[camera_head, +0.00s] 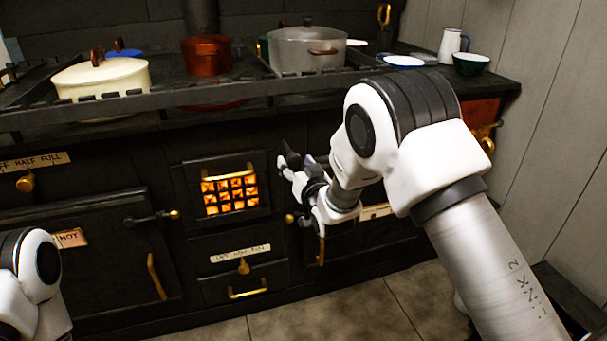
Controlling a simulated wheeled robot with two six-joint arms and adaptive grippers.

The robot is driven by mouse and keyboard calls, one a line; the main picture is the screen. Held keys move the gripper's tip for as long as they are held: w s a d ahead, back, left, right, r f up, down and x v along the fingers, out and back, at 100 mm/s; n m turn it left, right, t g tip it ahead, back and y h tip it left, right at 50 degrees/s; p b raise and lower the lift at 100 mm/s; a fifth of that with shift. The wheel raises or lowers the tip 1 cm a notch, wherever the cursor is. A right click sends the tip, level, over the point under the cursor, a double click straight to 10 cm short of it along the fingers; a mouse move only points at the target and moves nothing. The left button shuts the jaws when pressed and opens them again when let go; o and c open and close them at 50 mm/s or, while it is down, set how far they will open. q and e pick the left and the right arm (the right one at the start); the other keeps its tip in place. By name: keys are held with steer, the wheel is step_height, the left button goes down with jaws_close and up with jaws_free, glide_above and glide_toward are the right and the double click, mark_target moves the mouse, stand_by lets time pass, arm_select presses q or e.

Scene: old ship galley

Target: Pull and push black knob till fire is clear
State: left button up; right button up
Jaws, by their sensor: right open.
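The fire (231,193) glows orange behind a small square grate in the front of the black stove (190,235). My right arm reaches in from the right. My right gripper (286,168) is open, just right of the grate, close to the stove front. A small dark shape shows at its fingers; I cannot tell whether it is the black knob or part of the gripper, nor whether they touch. Only part of my left arm shows at the lower left, and its gripper is out of view.
A cream pot (103,78), a red pot (206,55) and a large grey pot (307,50) stand on the stove top behind a rail. A black oven door (90,245) with a brass handle is at left. Tiled floor (350,308) lies in front.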

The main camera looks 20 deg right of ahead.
steer(key=s, duration=1)
steer(key=shift+s+d, duration=0.3)
steer(key=shift+d, duration=0.1)
steer(key=shift+c, duration=0.4)
